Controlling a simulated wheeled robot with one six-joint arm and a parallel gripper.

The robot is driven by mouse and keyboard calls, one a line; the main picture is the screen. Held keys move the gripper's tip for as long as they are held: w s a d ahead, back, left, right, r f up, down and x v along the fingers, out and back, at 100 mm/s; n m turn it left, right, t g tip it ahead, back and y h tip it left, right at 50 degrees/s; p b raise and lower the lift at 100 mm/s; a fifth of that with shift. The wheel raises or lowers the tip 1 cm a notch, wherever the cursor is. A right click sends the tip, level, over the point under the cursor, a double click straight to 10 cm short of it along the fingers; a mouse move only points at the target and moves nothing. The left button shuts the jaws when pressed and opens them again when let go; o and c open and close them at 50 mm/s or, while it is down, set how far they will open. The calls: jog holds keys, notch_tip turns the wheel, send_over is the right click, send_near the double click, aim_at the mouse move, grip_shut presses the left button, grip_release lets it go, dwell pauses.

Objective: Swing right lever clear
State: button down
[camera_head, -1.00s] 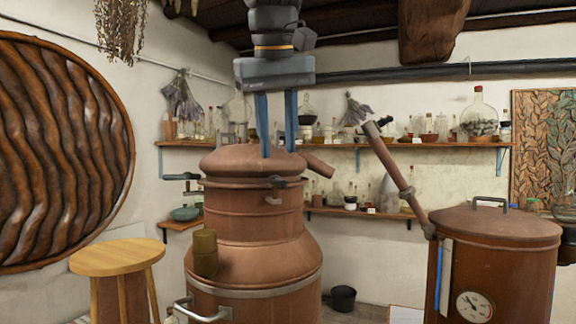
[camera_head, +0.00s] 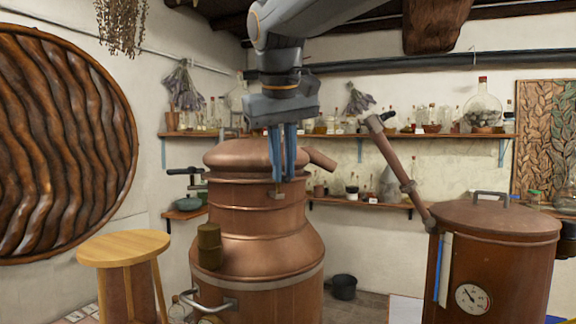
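The copper still (camera_head: 255,235) stands in the middle with its domed lid (camera_head: 240,153) on top. My gripper (camera_head: 284,180) points down at the right front of the lid, its two blue fingers close together, with only a narrow gap. The fingertips are at the collar, where the right lever sits; they cover the lever, so I cannot tell whether it is between them. A copper latch plate (camera_head: 277,195) shows just under the fingertips. A dark lever-like bar (camera_head: 186,171) sticks out at the left of the collar.
A short copper spout (camera_head: 319,159) leaves the lid close to the right of my fingers. A slanted pipe (camera_head: 396,165) rises from the copper condenser (camera_head: 500,250) at right. A wooden stool (camera_head: 122,247) stands at left. Bottle shelves (camera_head: 350,136) line the wall behind.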

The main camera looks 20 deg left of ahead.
jog(key=shift+w+d, duration=0.1)
jog(key=shift+w+d+n+g+y, duration=0.3)
jog(key=shift+w+n+g+y, duration=0.45)
jog(key=shift+n, duration=1.75)
jog(key=shift+w+d+n+g+y, duration=0.25)
jog(key=shift+w+n+g+y, duration=0.5)
jog(key=shift+n, duration=1.75)
jog(key=shift+w+d+n+g+y, duration=0.35)
jog(key=shift+w+n+g, duration=0.7)
jog(key=shift+n, duration=1.45)
jog(key=shift+w, duration=0.15)
jog(key=c, duration=1.8)
grip_release()
jog(key=shift+o, duration=0.2)
